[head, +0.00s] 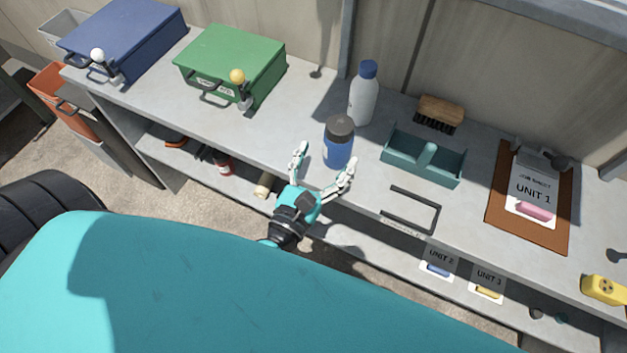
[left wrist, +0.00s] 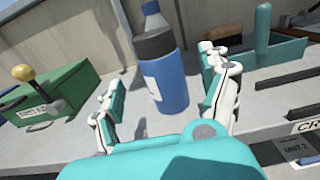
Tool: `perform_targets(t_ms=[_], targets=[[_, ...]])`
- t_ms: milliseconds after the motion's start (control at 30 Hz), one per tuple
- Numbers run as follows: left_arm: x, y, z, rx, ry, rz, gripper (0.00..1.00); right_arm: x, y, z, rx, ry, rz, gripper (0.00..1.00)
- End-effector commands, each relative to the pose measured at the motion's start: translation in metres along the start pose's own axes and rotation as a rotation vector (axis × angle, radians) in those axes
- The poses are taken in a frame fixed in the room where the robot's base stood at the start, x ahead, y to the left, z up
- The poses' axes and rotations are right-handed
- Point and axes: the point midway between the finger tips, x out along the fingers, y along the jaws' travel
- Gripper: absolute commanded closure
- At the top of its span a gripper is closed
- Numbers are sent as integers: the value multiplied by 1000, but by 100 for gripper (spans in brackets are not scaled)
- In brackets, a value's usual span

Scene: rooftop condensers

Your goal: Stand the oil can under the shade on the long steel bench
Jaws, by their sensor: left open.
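The long steel bench (head: 255,133) runs across the head view along a panelled wall. A blue canister with a dark lid (head: 338,147) stands upright on it; I cannot tell whether it is the oil can. My left gripper (head: 323,164) is open at the bench's front edge, its fingers pointing at the canister. In the left wrist view the canister (left wrist: 168,85) stands between and beyond the open fingers (left wrist: 165,90), with no grip on it. A shade cannot be made out; only cast shadows show on the bench. My right gripper is not in view.
A white bottle with a blue cap (head: 363,98) stands close behind the canister. A teal caddy (head: 424,157), a brush (head: 439,113) and a clipboard (head: 497,205) are to the right. A green case (head: 235,60) and a blue case (head: 120,40) are left. A lower shelf holds small items.

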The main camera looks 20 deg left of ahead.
Motion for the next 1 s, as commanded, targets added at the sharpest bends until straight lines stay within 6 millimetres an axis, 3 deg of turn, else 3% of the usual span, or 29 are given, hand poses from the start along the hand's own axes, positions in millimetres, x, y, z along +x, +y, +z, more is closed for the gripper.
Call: perform_targets(t_ms=[100,333,1000], targets=[[-26,0,-5,0,3,-2,21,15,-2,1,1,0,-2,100],[-53,0,-2,0,0,-1,21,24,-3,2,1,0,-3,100],[-56,2,0,-14,0,7,21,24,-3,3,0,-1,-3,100]])
